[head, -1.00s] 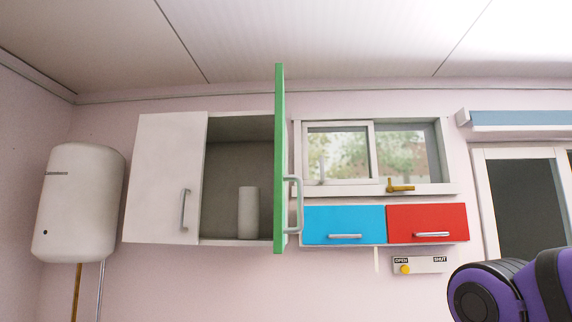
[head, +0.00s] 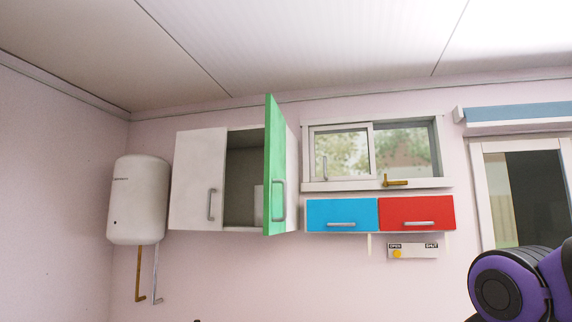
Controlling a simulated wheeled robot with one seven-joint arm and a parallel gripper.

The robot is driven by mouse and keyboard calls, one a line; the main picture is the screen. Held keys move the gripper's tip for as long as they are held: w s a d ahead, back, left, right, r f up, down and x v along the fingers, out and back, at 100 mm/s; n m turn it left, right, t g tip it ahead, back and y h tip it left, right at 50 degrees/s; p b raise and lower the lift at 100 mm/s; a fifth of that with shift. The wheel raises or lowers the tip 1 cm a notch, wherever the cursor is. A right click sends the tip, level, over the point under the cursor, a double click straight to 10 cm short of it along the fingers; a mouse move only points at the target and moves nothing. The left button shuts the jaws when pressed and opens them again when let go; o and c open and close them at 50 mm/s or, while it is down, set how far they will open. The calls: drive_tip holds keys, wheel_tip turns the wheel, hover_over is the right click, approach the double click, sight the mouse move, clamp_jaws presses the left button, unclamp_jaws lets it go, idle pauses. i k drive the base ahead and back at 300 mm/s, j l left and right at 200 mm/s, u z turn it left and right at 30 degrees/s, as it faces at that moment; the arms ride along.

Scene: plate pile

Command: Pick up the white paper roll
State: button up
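The white paper roll (head: 259,205) stands inside the wall cabinet (head: 198,180), on its floor. Only a narrow strip of it shows; the open green door (head: 273,170) hides the rest. The cabinet's white left door is closed. My gripper is not in view; only a purple and black part of my arm shows at the lower right.
A white water heater (head: 138,200) hangs left of the cabinet. Blue (head: 342,215) and red (head: 416,212) cupboards hang to the right, below a window (head: 375,152). A small switch panel (head: 413,251) is under them. The wall below the cabinet is mostly bare.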

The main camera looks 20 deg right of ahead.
sight(259, 189)
drive_tip(key=i+j+u, duration=0.2)
drive_tip(key=i+u, duration=0.2)
drive_tip(key=i+j+u, duration=0.1)
drive_tip(key=i+u, duration=0.3)
drive_tip(key=i+l+u, duration=0.1)
drive_tip(key=i+u, duration=0.3)
drive_tip(key=i+j+z, duration=0.1)
drive_tip(key=i, duration=0.2)
drive_tip(key=i+j+z, duration=0.1)
drive_tip(key=i, duration=0.25)
